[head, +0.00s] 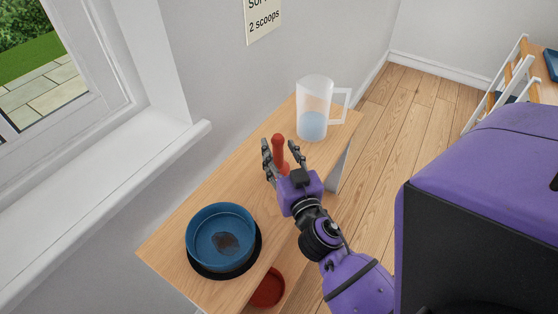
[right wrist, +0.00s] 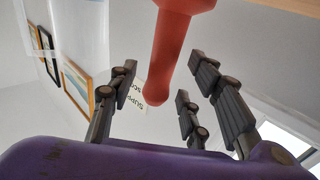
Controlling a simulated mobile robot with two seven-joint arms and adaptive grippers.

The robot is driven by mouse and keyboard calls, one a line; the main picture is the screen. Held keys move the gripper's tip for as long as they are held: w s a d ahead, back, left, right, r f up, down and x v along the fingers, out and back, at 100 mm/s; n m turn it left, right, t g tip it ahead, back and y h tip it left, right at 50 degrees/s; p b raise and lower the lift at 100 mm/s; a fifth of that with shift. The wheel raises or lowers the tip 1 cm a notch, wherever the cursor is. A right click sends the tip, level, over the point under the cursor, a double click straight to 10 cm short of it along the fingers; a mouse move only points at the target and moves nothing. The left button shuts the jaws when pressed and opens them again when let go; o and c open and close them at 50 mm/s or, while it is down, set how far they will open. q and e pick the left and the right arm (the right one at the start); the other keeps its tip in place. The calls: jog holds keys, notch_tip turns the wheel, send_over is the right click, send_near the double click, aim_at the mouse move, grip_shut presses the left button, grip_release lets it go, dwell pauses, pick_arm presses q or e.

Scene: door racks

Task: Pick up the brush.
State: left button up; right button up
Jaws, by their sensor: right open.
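The brush (head: 278,147), of which a red upright handle shows, stands on the wooden shelf top between the fingers of my right gripper (head: 281,155). The fingers are open, on either side of the handle. In the right wrist view the red handle (right wrist: 172,45) hangs in from the top, and its rounded end lies between the spread fingers (right wrist: 165,95), with gaps on both sides. The lower part of the brush is hidden by the gripper in the head view. My left gripper is not in view.
A blue bowl (head: 205,240) with dark contents sits on a black round base at the near end of the shelf top (head: 165,245). A clear jug (head: 313,95) with blue liquid stands at the far end. A red bowl (head: 268,289) is lower down. A wall and windowsill border the left.

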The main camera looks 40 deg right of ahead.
jog(key=shift+x, duration=1.15)
jog(key=shift+s, duration=0.1)
grip_shut()
jog(key=shift+r, duration=0.15)
